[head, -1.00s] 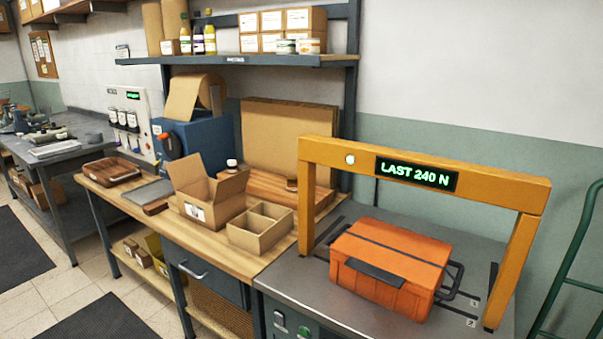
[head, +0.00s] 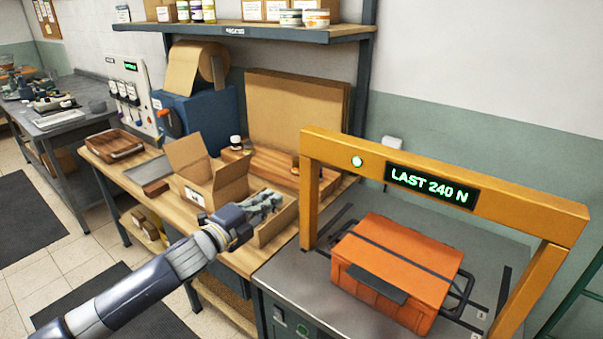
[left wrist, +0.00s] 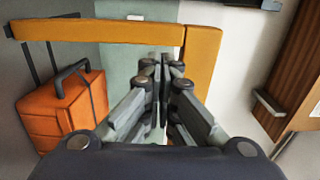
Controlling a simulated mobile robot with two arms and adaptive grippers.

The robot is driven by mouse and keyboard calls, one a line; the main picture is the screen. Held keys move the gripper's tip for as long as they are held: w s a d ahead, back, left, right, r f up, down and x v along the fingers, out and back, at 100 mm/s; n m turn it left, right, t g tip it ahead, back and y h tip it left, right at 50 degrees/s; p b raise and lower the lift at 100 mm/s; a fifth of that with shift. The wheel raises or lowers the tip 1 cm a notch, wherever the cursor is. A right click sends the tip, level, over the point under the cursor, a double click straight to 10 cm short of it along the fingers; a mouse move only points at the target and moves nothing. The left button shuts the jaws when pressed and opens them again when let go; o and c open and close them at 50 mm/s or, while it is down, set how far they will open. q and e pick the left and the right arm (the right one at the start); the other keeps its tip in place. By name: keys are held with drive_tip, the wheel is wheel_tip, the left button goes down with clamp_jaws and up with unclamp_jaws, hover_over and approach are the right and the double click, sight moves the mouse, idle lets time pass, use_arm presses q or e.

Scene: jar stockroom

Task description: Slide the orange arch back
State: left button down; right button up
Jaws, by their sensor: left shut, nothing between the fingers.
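The orange arch (head: 440,180) stands over the grey machine bench, its crossbar carrying a display that reads "LAST 240 N" and a lit green button. An orange case (head: 395,265) with dark handles sits on the bench under the arch. My left gripper (head: 272,198) is shut and empty, over the small open carton, left of the arch's near left post. In the left wrist view the shut fingers (left wrist: 160,75) appear in front of the arch (left wrist: 100,30), apart from it as far as I can tell. The orange case (left wrist: 65,110) shows at the left there. My right gripper is not in view.
A shelf (head: 235,38) with jars hangs above. Dark slots mark the grey bench top (head: 290,285).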

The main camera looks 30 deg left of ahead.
sight(308, 173)
use_arm(q)
drive_tip(key=w+p, duration=0.1)
drive_tip(key=w, duration=0.3)
drive_tip(key=w+p, duration=0.1)
drive_tip(key=w, duration=0.3)
drive_tip(key=w+d+p, duration=0.1)
drive_tip(key=w, duration=0.3)
drive_tip(key=shift+p, duration=0.35)
drive_tip(key=shift+w+f, duration=0.1)
drive_tip(key=shift+w, duration=0.55)
